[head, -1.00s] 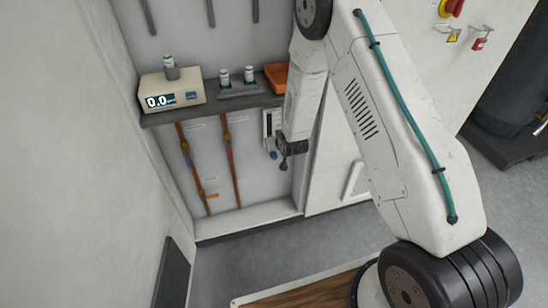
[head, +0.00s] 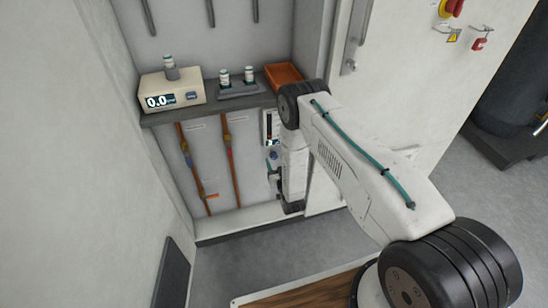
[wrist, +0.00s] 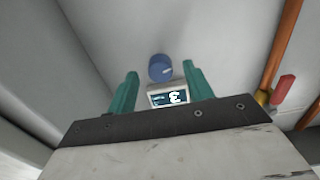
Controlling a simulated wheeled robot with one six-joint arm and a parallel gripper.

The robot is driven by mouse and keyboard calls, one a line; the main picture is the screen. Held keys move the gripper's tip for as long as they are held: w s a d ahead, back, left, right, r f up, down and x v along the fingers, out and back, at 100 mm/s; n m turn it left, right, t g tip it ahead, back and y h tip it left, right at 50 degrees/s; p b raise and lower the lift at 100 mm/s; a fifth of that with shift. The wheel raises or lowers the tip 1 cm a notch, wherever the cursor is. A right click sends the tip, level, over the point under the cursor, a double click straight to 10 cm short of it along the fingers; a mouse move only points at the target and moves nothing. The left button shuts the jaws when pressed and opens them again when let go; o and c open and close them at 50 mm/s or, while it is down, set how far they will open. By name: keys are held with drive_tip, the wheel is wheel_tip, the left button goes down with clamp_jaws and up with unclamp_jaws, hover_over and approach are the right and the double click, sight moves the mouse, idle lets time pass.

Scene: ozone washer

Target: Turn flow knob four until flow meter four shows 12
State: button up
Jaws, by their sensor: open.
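In the wrist view a round blue knob (wrist: 160,68) sits on a pale panel, between and just beyond the tips of my gripper (wrist: 160,72). Its two teal fingers are apart, and contact with the knob is not visible. A small display (wrist: 168,97) beside the knob shows upside down and seems to read 3; its smaller text is unreadable. In the head view the blue knob (head: 273,155) shows below a white flow meter (head: 268,128) under the shelf. My arm reaches down beside them and hides part of that area. No channel number can be read.
Above is a dark shelf (head: 205,111) with a beige device (head: 172,92) showing 0.0, capped vials (head: 224,76) and an orange tray (head: 284,76). Orange pipes (head: 231,160) run down the wall to the left. A red-handled valve (wrist: 283,90) shows at right in the wrist view.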

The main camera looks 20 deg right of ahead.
sight(275, 158)
drive_tip(key=shift+w, duration=1.75)
drive_tip(key=shift+c, duration=0.2)
drive_tip(key=c, duration=0.9)
